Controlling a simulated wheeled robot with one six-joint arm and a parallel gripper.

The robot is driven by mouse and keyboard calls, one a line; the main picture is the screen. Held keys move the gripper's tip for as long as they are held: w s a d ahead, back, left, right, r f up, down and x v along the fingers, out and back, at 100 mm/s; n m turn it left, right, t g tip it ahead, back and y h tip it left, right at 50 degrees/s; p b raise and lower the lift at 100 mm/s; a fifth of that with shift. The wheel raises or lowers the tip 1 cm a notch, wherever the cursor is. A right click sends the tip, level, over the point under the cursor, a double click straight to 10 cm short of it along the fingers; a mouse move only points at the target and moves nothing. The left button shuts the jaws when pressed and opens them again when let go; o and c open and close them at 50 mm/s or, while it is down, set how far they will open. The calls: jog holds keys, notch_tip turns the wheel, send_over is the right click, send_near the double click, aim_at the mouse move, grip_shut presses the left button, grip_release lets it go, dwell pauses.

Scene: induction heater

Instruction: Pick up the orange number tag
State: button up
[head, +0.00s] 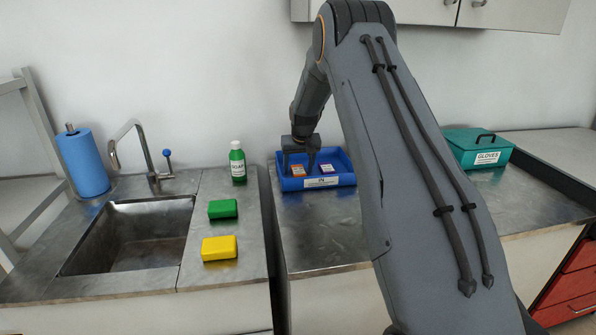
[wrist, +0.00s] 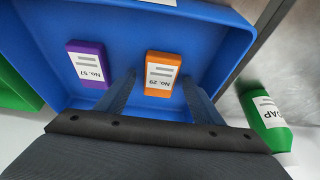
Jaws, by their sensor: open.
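The orange number tag (wrist: 163,65) has a white label reading No. 29 and lies in the blue tray (wrist: 205,25). A purple tag (wrist: 87,60), labelled No. 57, lies apart from it to the left in the wrist view. My gripper (wrist: 159,82) is open and empty, with one finger on each side of the orange tag in the wrist view. In the head view, my gripper (head: 299,170) points down over the left part of the tray (head: 345,181), where the orange tag (head: 298,170) shows between the fingers. Whether the fingers touch the tag cannot be told.
A green soap bottle (head: 237,163) stands left of the tray. A green sponge (head: 222,208) and a yellow sponge (head: 219,248) lie beside the sink (head: 135,238). A teal glove box (head: 478,148) stands to the right. The tray walls surround the tags.

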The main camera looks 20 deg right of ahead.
jog(key=c, duration=1.1)
